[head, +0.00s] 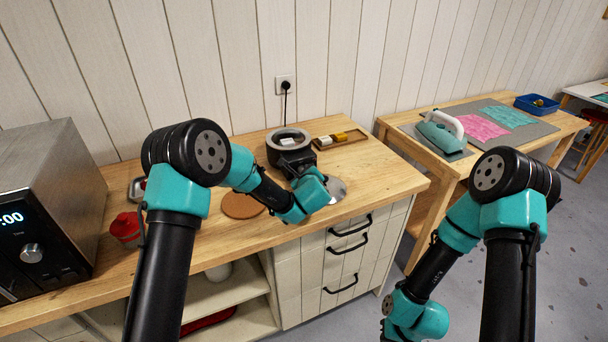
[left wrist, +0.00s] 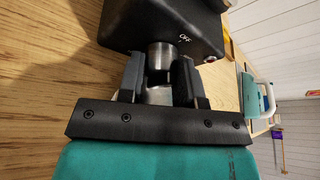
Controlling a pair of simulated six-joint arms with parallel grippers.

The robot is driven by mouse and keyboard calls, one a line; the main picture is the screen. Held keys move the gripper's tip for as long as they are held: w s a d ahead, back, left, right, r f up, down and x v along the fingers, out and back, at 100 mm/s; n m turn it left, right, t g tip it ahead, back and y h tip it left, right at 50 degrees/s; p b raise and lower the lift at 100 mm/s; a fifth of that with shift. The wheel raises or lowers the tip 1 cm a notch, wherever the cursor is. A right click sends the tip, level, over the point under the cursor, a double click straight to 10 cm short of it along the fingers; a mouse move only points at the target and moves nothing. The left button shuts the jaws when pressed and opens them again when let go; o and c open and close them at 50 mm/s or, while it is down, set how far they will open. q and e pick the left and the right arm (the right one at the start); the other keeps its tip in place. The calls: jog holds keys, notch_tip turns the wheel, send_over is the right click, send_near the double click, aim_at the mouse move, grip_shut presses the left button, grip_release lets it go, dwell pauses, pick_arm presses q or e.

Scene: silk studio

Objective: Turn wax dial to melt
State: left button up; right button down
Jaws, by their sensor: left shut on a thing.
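The wax pot (head: 274,153), a dark round heater with a pale rim, stands at the back of the wooden counter. In the left wrist view its black body (left wrist: 130,22) fills the top, with an "OFF" mark beside the silver dial (left wrist: 161,55). My left gripper (left wrist: 160,78) has one finger on each side of the dial and is shut on it. In the head view my left wrist hides the dial and the fingers. My right arm hangs low at the right; its fingers are out of the picture.
A wooden tray (head: 318,144) with light and yellow blocks lies right of the pot. A cork mat (head: 240,206) and red jar (head: 126,229) lie left, beside a steel oven (head: 48,190). A teal iron (head: 440,133) rests on the second table. A wall socket (head: 285,85) is behind.

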pick_arm(q)
jog(key=c, duration=0.3)
jog(key=shift+m, duration=0.5)
jog(key=o, duration=0.9)
